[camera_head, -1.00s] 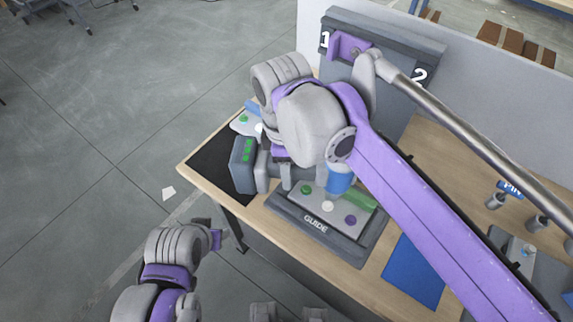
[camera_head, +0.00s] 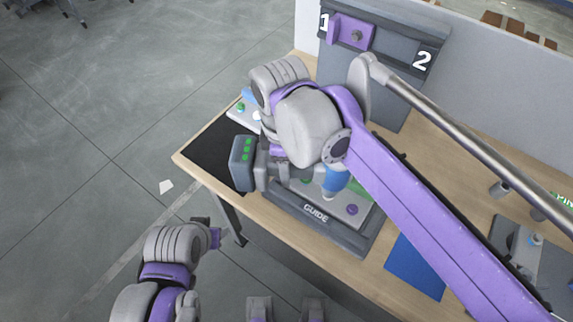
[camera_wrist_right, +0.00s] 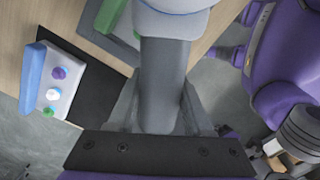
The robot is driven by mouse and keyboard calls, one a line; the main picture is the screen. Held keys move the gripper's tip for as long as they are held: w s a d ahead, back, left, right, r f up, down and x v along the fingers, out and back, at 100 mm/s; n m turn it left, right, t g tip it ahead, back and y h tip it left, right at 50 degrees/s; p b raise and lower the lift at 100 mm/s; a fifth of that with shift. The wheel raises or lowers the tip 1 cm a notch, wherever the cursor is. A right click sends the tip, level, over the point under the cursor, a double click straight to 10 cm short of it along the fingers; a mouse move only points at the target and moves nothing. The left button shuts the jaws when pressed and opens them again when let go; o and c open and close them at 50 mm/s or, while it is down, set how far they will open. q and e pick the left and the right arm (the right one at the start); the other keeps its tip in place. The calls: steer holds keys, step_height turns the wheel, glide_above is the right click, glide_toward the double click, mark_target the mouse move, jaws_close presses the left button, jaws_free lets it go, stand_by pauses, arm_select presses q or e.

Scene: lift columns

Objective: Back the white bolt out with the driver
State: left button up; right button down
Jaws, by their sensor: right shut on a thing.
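My right gripper (camera_wrist_right: 160,112) is shut on the grey handle of the driver (camera_wrist_right: 165,75). In the head view the driver's dark grey box with green lights (camera_head: 243,163) sticks out left of the gripper (camera_head: 275,168). Its blue nose (camera_head: 336,178) points down over the board marked GUIDE (camera_head: 315,212). The white bolt on that board (camera_head: 328,197) shows just below the nose, and I cannot tell whether they touch. A purple bolt (camera_head: 352,209) stands beside it. My left gripper (camera_head: 211,233) is off the table at the lower left, its fingers unclear.
A second board has purple, white (camera_wrist_right: 53,94) and green bolts by a blue wall (camera_wrist_right: 31,78). A panel numbered 1 and 2 (camera_head: 400,60) stands behind. A blue mat (camera_head: 414,268) lies right of the guide board. A grey fixture (camera_head: 525,250) stands farther right.

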arm_select(q)
steer(key=shift+f+b, duration=0.35)
steer(key=shift+b, duration=0.05)
arm_select(e)
steer(key=shift+f, duration=0.55)
stand_by(0.7)
arm_select(q)
steer(key=shift+r, duration=0.2)
arm_select(e)
steer(key=shift+s, duration=0.1)
stand_by(0.5)
arm_select(q)
steer(key=shift+r+p, duration=0.6)
steer(key=shift+p, duration=0.15)
arm_select(e)
steer(key=shift+r, duration=0.4)
stand_by(0.4)
arm_select(q)
steer(key=shift+w+r, duration=0.1)
arm_select(e)
steer(key=shift+r, duration=0.1)
arm_select(q)
steer(key=shift+w+r+p, duration=0.3)
steer(key=shift+r+p, duration=0.6)
steer(key=shift+r, duration=0.1)
steer(key=shift+w+r+p, duration=0.25)
steer(key=shift+r+p, duration=0.6)
steer(key=shift+r, duration=0.15)
arm_select(e)
steer(key=shift+r, duration=2.5)
